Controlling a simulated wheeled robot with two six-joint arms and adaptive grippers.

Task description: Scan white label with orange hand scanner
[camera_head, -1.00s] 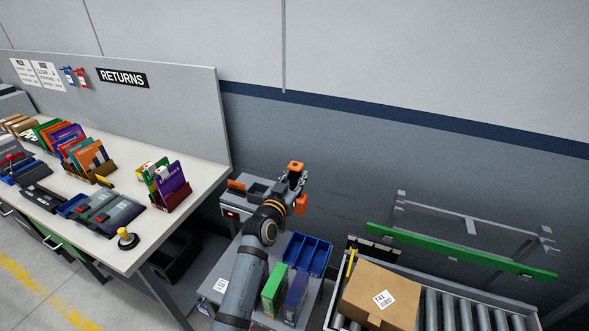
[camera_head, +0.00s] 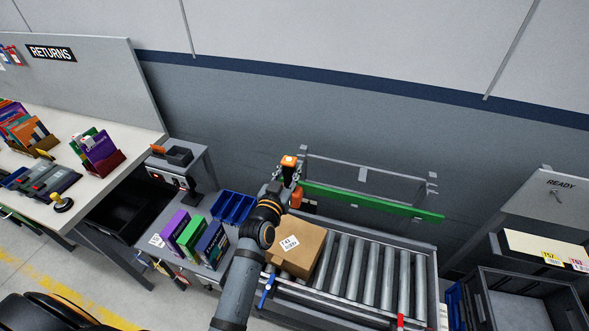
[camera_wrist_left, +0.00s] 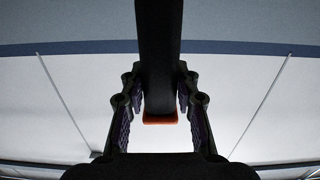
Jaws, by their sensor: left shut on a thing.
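The orange hand scanner (camera_head: 297,198) is in my left gripper (camera_head: 289,178), above the back of the cardboard box (camera_head: 306,262). In the left wrist view, the fingers of my left gripper (camera_wrist_left: 158,110) close on both sides of a dark bar with an orange end (camera_wrist_left: 160,119), part of the scanner. The white label (camera_head: 289,243) with dark print is on the box top, facing up, in front of the scanner and apart from it. My left arm covers part of the box's left side. My right gripper is not in view.
The box sits on a roller conveyor (camera_head: 372,275), with free rollers to its right. A green rail (camera_head: 370,201) runs behind. To the left stand upright boxes, a blue bin (camera_head: 233,207) and the returns table (camera_head: 110,175). Dark crates (camera_head: 520,300) are at right.

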